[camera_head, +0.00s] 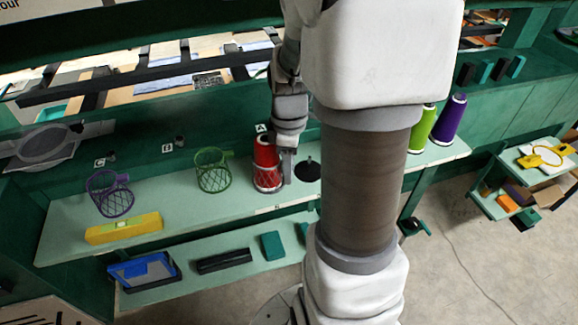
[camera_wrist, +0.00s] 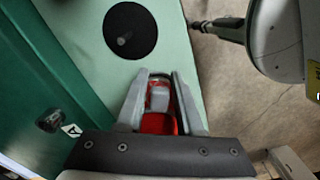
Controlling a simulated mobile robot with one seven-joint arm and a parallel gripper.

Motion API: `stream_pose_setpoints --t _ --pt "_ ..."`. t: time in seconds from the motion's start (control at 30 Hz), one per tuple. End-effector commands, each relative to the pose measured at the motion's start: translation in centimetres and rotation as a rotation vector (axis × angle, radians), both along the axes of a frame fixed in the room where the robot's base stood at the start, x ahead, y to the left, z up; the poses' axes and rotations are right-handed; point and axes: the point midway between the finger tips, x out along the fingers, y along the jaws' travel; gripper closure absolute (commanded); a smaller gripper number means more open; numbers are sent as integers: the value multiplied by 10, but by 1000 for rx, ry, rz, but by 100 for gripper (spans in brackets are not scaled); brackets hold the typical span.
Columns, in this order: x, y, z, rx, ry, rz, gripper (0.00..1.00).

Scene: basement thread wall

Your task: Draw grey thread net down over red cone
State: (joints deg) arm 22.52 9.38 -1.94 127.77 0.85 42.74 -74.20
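The red cone (camera_head: 266,150) stands upright on the pale green shelf. A pale lattice net (camera_head: 267,180) surrounds its lower part, with red showing through the mesh; I take this for the grey thread net. My gripper (camera_head: 287,168) points down close against the cone's right side in the head view. In the wrist view my gripper (camera_wrist: 160,82) has its fingers apart, with a small grey block (camera_wrist: 158,97) between them and the red cone (camera_wrist: 157,123) showing around it. Whether the fingers press on the grey block is not clear.
A green net (camera_head: 212,172) and a purple net (camera_head: 112,196) stand to the left, near a yellow block (camera_head: 124,228). A black disc with a peg (camera_head: 307,170) lies right of the cone. Green (camera_head: 421,130) and purple (camera_head: 449,122) cones stand farther right.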

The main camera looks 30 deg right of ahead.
Motion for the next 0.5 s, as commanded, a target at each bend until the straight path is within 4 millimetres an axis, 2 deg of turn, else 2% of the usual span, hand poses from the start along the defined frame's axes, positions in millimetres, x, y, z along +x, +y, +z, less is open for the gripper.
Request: stream_pose_setpoints --t 0.03,0.1,0.37,0.5 --pt "0 0 0 1 1 0 54" --pt "0 0 -1 1 1 0 44" --pt "0 0 0 0 1 0 44" --pt "0 0 9 0 0 0 44"
